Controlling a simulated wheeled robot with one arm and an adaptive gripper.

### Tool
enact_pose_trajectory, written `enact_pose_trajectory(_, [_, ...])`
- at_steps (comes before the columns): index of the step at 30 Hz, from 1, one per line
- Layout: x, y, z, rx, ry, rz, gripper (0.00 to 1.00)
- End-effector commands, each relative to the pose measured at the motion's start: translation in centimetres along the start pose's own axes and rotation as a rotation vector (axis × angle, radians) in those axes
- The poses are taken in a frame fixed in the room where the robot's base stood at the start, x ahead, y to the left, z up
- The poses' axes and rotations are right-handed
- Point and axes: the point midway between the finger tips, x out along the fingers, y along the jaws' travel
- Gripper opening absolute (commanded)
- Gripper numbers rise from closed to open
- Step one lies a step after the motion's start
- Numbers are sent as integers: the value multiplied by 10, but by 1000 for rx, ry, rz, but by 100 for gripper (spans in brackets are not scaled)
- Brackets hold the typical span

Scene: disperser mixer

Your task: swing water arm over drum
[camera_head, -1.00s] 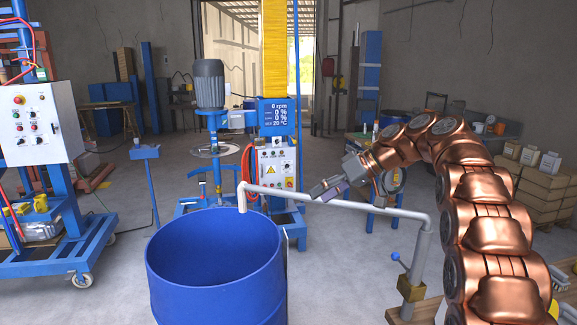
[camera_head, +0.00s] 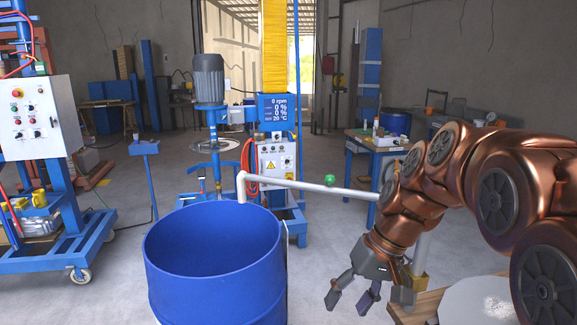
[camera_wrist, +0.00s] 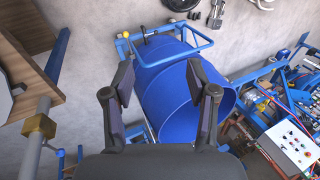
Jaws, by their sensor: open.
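The water arm is a pale grey pipe (camera_head: 300,186) running level from the right to a short downturned spout (camera_head: 241,190). A small green ball (camera_head: 330,180) shows along it. The spout tip appears at the far rim of the open blue drum (camera_head: 213,282); I cannot tell whether it is inside the rim. The arm's post is mostly hidden behind my arm, with its brass valve block (camera_head: 420,281) partly showing; the block also shows in the wrist view (camera_wrist: 40,126). My gripper (camera_head: 350,300) is open and empty, low to the right of the drum. The drum lies beyond the fingers in the wrist view (camera_wrist: 170,95).
The disperser mixer (camera_head: 209,80) with its control box stands behind the drum. A blue wheeled frame with a control panel (camera_head: 30,115) is at the left. A wooden board (camera_head: 410,302) is at the bottom right, near my gripper. The floor between drum and left frame is clear.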

Motion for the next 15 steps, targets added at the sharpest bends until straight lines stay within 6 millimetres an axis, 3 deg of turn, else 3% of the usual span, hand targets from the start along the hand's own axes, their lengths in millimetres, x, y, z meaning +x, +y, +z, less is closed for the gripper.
enact_pose_trajectory(1, [9, 4, 20, 18, -17, 23, 58])
enact_pose_trajectory(15, [70, 56, 182, 134, -133, 269, 58])
